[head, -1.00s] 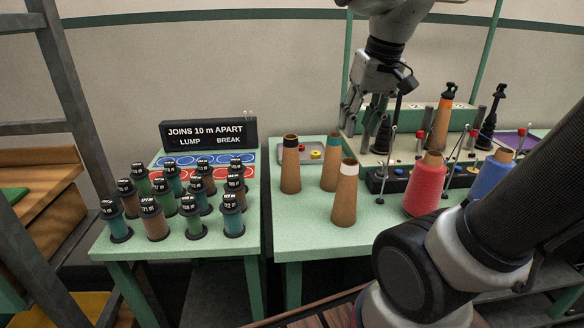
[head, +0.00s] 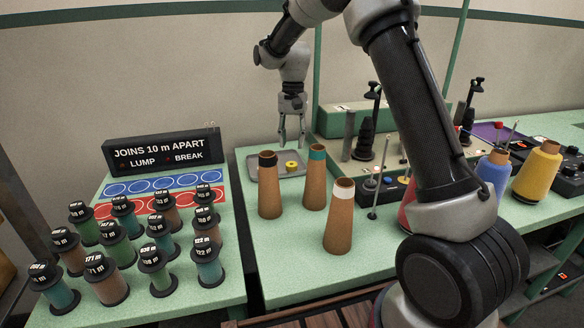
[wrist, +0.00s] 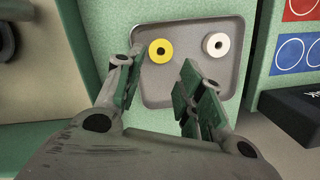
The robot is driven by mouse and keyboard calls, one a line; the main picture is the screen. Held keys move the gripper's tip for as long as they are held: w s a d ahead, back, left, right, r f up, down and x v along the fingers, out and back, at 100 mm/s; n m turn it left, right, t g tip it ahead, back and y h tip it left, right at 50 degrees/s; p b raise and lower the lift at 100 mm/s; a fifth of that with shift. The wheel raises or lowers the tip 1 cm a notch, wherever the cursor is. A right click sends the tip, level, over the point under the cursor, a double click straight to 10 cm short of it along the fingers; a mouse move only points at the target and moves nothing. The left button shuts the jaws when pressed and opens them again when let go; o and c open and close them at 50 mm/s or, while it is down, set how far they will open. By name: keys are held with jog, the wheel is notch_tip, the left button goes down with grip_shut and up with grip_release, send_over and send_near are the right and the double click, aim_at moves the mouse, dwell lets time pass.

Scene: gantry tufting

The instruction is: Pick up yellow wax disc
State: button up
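The yellow wax disc (head: 291,166) lies in a shallow grey tray (head: 252,168) at the back of the green table. In the wrist view the yellow disc (wrist: 160,51), ring-shaped with a dark centre, lies in the tray (wrist: 200,100) beside a white disc (wrist: 216,44). My gripper (head: 291,142) hangs fingers down just above the tray, over the yellow disc. In the wrist view my gripper (wrist: 155,70) is open and empty. The yellow disc shows just beyond the gap between the fingertips, and I see no contact.
Brown cones, one black-topped (head: 268,190), one teal-topped (head: 314,180) and one white-topped (head: 340,220), stand in front of the tray. A black sign (head: 160,150) and several labelled spools (head: 108,280) stand left. A machine with dark posts (head: 365,135) is at the right.

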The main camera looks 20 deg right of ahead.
aim_at(292, 167)
jog(key=f, duration=0.2)
jog(key=s+f, duration=0.1)
jog(key=f, duration=0.4)
jog(key=shift+s+a, duration=0.3)
jog(key=c, duration=0.4)
